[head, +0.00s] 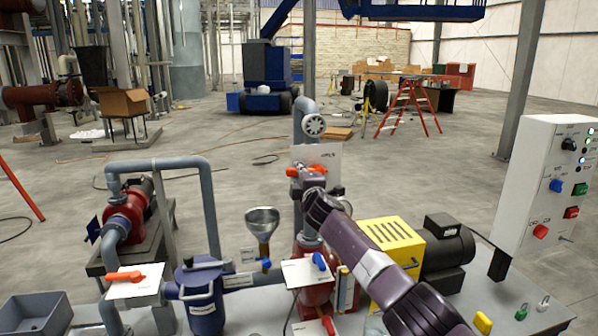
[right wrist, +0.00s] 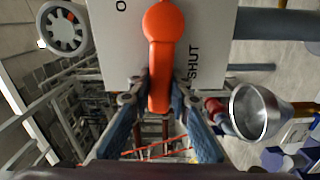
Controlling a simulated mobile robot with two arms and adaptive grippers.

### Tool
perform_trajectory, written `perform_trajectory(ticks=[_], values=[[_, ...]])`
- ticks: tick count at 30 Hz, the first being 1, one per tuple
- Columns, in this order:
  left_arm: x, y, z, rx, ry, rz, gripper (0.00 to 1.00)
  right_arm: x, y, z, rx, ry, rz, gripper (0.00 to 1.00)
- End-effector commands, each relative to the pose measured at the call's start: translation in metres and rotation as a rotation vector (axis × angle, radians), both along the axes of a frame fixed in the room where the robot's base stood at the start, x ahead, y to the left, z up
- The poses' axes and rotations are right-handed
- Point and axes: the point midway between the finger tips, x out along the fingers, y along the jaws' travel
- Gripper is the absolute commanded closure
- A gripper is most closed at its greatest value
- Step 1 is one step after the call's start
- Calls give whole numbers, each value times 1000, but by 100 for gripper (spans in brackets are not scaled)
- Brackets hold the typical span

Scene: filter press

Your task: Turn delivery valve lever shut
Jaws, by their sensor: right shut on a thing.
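The delivery valve lever is orange with a round hub and shows in the right wrist view (right wrist: 162,45) against a white label plate (right wrist: 115,42). The word SHUT stands right beside the lever's arm, and a letter O shows at the plate's upper left. My right gripper (right wrist: 160,103) has its two fingers on either side of the lever's lower end and is shut on it. In the head view the lever (head: 306,171) is partly hidden by my right gripper (head: 312,186), with its white plate (head: 318,153) behind. My left gripper is not in view.
A metal funnel (head: 262,217) is to the left. Another orange lever (head: 126,277) and a blue lever (head: 320,262) sit on white plates lower down. A yellow guard (head: 390,247) and control box (head: 545,185) stand right.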

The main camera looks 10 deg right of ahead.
Motion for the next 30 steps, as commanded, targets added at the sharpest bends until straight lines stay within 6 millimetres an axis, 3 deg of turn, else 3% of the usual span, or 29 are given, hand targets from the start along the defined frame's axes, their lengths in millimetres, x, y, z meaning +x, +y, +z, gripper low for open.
perform_trajectory(ticks=[23, 24, 28, 30], values=[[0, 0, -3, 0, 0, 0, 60, 0, 0, -9, -104, -1, -1, 100], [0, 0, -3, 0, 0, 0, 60, 0, 0, -9, -103, 1, -1, 78], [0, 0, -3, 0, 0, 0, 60, 0, 0, -9, -101, 0, 0, 64], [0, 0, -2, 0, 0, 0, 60, 0, 0, -8, -99, -1, 0, 64]])
